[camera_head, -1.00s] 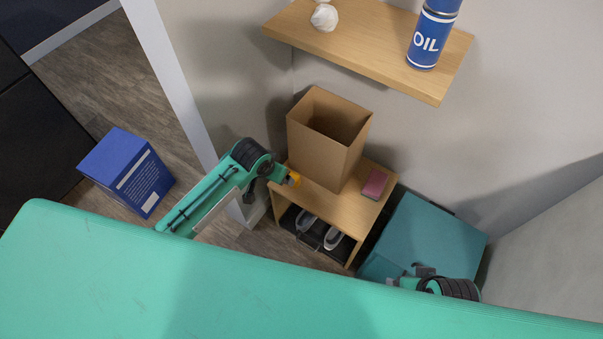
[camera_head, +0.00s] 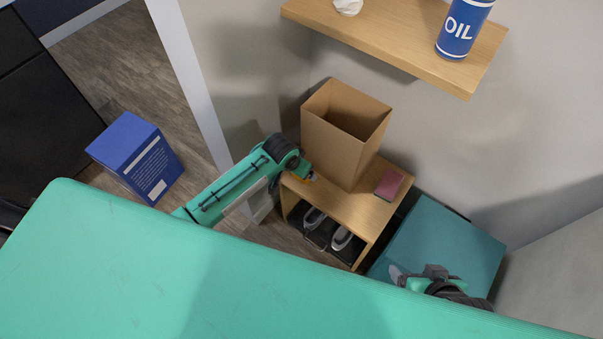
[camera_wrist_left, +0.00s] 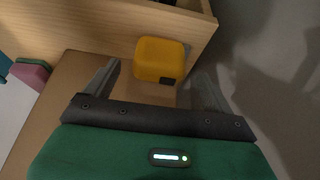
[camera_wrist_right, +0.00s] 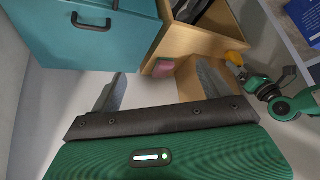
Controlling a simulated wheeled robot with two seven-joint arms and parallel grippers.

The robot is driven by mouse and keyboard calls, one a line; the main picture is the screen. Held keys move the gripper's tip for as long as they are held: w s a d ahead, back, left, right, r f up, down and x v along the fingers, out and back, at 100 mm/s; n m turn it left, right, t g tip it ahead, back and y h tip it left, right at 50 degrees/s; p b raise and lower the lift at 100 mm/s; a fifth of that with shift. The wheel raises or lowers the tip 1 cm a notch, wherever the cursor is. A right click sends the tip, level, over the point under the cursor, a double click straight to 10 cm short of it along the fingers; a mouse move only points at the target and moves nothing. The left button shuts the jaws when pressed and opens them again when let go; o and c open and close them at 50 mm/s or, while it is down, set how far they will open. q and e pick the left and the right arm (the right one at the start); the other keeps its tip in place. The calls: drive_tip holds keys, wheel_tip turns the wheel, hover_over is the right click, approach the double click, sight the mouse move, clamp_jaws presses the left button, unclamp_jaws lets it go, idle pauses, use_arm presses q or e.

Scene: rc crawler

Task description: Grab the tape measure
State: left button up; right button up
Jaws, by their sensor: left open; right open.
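The yellow tape measure (camera_wrist_left: 160,60) rests on the small wooden cabinet's top, near its edge. In the left wrist view it lies ahead of and roughly between the fingertips of my left gripper (camera_wrist_left: 157,68), which is open and not closed on it. In the head view my left gripper (camera_head: 304,172) is over the cabinet's left end and mostly hides the tape measure. The tape measure also shows in the right wrist view (camera_wrist_right: 235,58). My right gripper (camera_wrist_right: 160,78) is open and empty; in the head view it is by the teal box, partly hidden.
A tall open cardboard box (camera_head: 335,150) and a dark pink block (camera_head: 389,184) stand on the wooden cabinet (camera_head: 340,205). Shoes (camera_head: 341,238) sit inside it. A teal box (camera_head: 440,240) is to the right. A shelf (camera_head: 400,45) with a blue oil can (camera_head: 463,28) hangs above.

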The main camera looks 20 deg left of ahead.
use_arm(q)
drive_tip(key=b+x, duration=0.1)
drive_tip(key=x, duration=0.2)
drive_tip(key=shift+f, duration=0.15)
drive_tip(key=shift+w+d+f, duration=0.1)
drive_tip(key=shift+w+f, duration=0.1)
drive_tip(key=shift+f, duration=0.25)
use_arm(e)
drive_tip(key=a, duration=0.1)
drive_tip(key=w+a+t+y, duration=0.1)
drive_tip(key=w+a+t, duration=0.1)
drive_tip(key=shift+a+f, duration=0.1)
drive_tip(key=shift+f, duration=0.25)
use_arm(q)
drive_tip(key=c, duration=1.2)
